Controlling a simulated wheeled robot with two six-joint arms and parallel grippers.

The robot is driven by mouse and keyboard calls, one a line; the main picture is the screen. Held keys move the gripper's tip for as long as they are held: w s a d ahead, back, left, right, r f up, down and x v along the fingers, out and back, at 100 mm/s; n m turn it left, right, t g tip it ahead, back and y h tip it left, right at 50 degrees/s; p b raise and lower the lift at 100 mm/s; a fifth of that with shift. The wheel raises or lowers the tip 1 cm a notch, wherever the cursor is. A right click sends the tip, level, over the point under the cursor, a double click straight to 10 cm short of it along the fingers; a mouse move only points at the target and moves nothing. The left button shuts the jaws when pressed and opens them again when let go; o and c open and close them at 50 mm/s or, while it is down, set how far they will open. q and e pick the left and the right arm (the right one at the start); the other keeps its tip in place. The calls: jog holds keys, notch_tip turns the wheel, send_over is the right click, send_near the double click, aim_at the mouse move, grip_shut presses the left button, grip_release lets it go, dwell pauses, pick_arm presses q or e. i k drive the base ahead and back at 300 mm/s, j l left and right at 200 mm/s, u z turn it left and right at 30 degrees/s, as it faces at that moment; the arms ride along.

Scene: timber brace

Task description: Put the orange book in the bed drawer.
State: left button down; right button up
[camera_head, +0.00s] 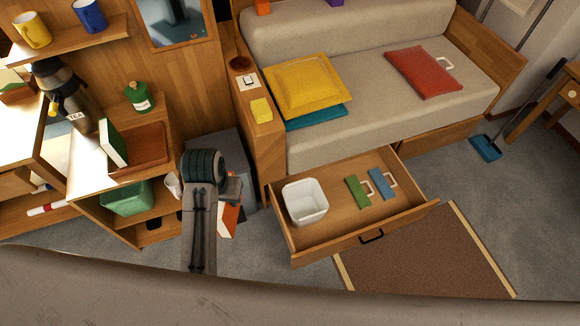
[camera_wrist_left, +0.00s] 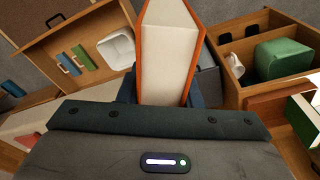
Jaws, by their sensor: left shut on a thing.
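The orange book (camera_wrist_left: 168,50) is held in my left gripper (camera_wrist_left: 165,98), with its pale page edges facing the wrist camera. In the head view the book (camera_head: 229,217) shows only in part, mostly hidden by my left arm and gripper (camera_head: 232,190). It is left of the bed drawer (camera_head: 340,241), not over it. The drawer is pulled out under the bed and also shows in the left wrist view (camera_wrist_left: 62,43). My right gripper is not in view.
A shelf unit (camera_head: 120,215) stands to the left with a green bin (camera_head: 127,197). A grey box (camera_head: 222,150) stands between shelf and bed.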

aim_at(342, 213)
jog(key=i+l, duration=0.1)
jog(key=l, duration=0.25)
jog(key=i+l, duration=0.15)
jog(key=l, duration=0.2)
jog(key=i+l+z, duration=0.1)
jog(key=l, duration=0.25)
jog(key=i+l, duration=0.15)
jog(key=l, duration=0.2)
jog(key=i+l, duration=0.1)
jog(key=l, duration=0.25)
jog(key=z, duration=0.05)
